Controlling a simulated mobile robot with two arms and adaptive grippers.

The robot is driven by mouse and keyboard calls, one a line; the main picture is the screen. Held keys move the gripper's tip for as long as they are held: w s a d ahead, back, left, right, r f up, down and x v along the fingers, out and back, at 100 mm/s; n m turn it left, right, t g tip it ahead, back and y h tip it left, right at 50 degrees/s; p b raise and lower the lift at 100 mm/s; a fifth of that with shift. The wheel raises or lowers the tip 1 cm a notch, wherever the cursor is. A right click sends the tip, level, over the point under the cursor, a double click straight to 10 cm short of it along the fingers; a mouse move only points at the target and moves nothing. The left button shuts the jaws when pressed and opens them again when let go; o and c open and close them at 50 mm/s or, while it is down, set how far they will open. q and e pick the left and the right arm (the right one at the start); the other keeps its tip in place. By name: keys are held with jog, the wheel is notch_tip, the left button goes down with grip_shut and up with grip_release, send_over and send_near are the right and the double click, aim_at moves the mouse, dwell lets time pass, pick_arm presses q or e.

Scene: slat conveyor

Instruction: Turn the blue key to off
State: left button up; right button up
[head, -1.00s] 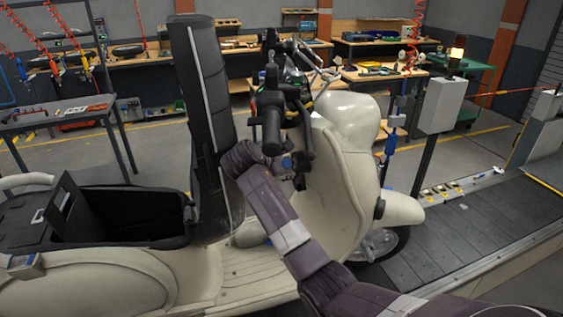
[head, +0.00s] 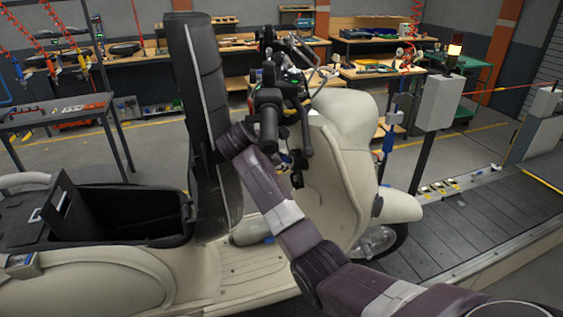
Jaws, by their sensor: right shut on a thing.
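A cream scooter (head: 335,185) stands with its seat (head: 200,110) raised. Its black handlebar grip (head: 268,128) hangs in front of the steering column. My right arm comes in from the lower right and bends at the wrist beside the raised seat. My right gripper (head: 286,164) is at the upper front panel under the handlebar, at the key's place, and is shut. Its fingers are small and partly hidden by my wrist and the handlebar. The blue key is too covered to make out, so its angle cannot be told. My left gripper is out of view.
The open seat compartment (head: 120,242) lies at the left. A grey control box (head: 438,103) on a post stands beyond the front wheel, by the slat conveyor (head: 480,230). A dark table (head: 60,118) and workbenches stand behind.

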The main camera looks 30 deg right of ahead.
jog(key=shift+g+y, duration=0.3)
jog(key=shift+g, duration=0.1)
jog(key=shift+w+r+n+g+y, duration=0.15)
jog(key=shift+n+g+y, duration=0.15)
jog(key=shift+n+g, duration=0.3)
jog(key=shift+a+r+g, duration=0.15)
jog(key=shift+r+g, duration=0.1)
jog(key=shift+g, duration=0.15)
jog(key=shift+r, duration=0.15)
